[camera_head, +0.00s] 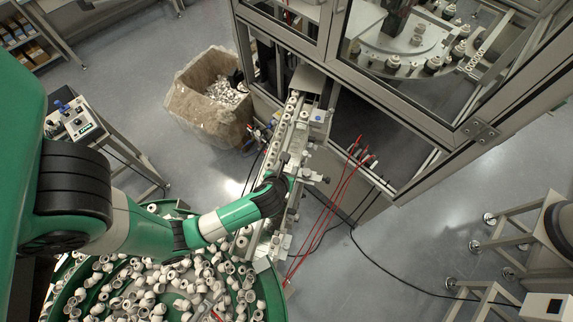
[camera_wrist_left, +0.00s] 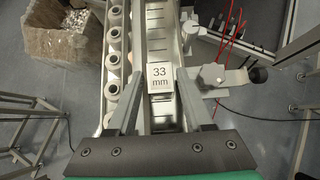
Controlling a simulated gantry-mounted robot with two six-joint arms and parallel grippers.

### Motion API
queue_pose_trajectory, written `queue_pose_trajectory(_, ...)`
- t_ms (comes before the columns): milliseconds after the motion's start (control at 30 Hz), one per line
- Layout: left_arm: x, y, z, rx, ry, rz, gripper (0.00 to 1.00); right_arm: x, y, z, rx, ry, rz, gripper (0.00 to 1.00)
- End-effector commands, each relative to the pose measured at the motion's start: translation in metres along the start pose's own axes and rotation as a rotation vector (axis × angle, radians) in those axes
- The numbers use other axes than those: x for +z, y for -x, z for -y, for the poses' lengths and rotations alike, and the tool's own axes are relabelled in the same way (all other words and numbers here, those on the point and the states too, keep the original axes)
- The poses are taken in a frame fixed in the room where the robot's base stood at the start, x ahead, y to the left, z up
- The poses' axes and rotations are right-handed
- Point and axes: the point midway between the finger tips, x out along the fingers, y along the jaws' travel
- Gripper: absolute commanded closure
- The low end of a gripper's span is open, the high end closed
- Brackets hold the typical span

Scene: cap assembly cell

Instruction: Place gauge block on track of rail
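The gauge block (camera_wrist_left: 161,77) is a small pale block marked "33 mm". In the left wrist view it sits in line with the slatted track of the rail (camera_wrist_left: 160,45), between my left fingertips. My left gripper (camera_wrist_left: 160,80) reaches over the rail, one finger on each side of the block. The fingers look spread slightly wider than the block, with narrow gaps beside it. In the head view my left gripper (camera_head: 285,180) is over the rail and small, and the block cannot be made out there. My right gripper is not in view.
A row of white caps (camera_wrist_left: 113,60) lines the rail's left side. A clamp with a black knob (camera_wrist_left: 258,74) projects on the right. Red cables (camera_head: 345,195) hang beside the rail. A green bowl of caps (camera_head: 275,300) lies at its near end; a glazed machine (camera_head: 400,90) stands beyond.

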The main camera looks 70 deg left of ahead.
Motion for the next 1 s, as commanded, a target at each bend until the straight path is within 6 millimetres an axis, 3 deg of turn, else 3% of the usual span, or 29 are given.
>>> queue_pose_trajectory(100,0.000,0.000,0.000,0.000,0.000,0.000,0.29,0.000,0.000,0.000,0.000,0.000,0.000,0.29)
queue_pose_trajectory(467,0.003,0.007,0.001,-0.002,0.000,0.001,0.29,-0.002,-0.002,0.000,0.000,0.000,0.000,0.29)
queue_pose_trajectory(567,0.003,0.023,0.001,-0.003,-0.003,0.002,0.29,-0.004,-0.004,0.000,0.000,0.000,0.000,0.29)
queue_pose_trajectory(800,0.004,0.083,0.002,-0.008,-0.004,0.003,0.29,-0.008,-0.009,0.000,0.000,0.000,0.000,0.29)
queue_pose_trajectory(1000,0.003,0.116,0.001,-0.004,-0.002,0.002,0.29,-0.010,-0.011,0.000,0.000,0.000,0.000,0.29)
